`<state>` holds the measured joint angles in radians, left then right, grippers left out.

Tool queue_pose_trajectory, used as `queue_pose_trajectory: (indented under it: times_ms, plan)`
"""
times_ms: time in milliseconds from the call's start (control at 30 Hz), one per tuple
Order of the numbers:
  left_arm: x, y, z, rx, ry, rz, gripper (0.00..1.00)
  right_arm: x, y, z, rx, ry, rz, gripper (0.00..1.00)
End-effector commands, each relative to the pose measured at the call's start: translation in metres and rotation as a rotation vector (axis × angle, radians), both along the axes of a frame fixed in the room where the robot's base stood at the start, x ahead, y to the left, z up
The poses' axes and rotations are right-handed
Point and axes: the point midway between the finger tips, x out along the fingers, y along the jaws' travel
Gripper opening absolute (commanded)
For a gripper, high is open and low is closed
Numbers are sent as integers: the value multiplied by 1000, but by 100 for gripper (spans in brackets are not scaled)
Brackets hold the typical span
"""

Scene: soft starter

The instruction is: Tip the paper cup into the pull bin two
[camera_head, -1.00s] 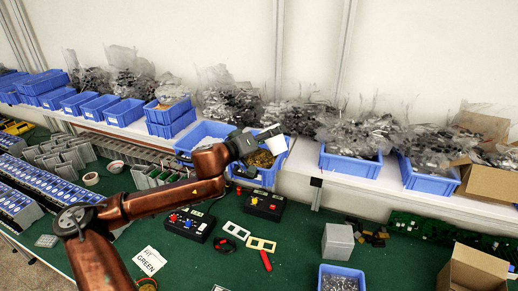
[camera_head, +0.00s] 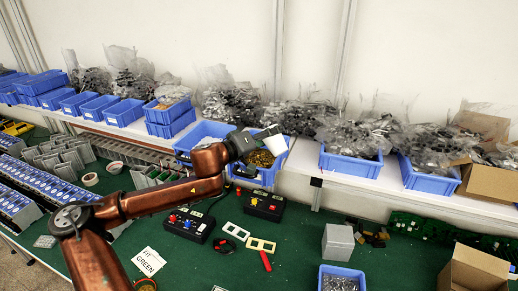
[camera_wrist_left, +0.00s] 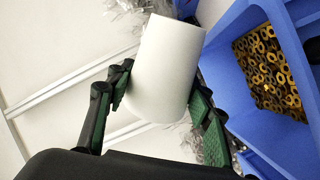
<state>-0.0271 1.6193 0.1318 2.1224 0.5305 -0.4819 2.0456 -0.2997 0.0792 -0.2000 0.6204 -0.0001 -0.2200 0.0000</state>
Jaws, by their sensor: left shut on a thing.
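The white paper cup (camera_head: 274,143) is held tilted by my left gripper (camera_head: 256,139), over a blue bin (camera_head: 265,179) with brass-coloured nuts (camera_head: 262,159) in it. In the left wrist view, the cup (camera_wrist_left: 165,70) sits between the green-padded fingers of my left gripper (camera_wrist_left: 160,103), with a pad on each side. The blue bin (camera_wrist_left: 238,75) and its nuts (camera_wrist_left: 268,70) show to the right of the cup, apart from it. The cup's inside is hidden. My right gripper is not in view.
More blue bins (camera_head: 350,168) stand along the white shelf (camera_head: 303,180), several with bagged metal parts. Below, the green table (camera_head: 300,240) holds black control boxes (camera_head: 264,205), a grey box (camera_head: 338,242) and an open cardboard box (camera_head: 475,272).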

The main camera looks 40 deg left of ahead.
Motion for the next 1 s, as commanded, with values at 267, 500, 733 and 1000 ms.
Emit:
queue_pose_trajectory:
  times_ms: [267,500,733,1000]
  plan:
    - [0,1,-2,-36,8,2,19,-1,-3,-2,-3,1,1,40]
    - [0,1,-4,-68,15,0,19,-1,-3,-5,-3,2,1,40]
    - [0,2,-6,-98,23,1,19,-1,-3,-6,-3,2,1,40]
    - [0,3,-9,-133,32,2,19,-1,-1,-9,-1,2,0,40]
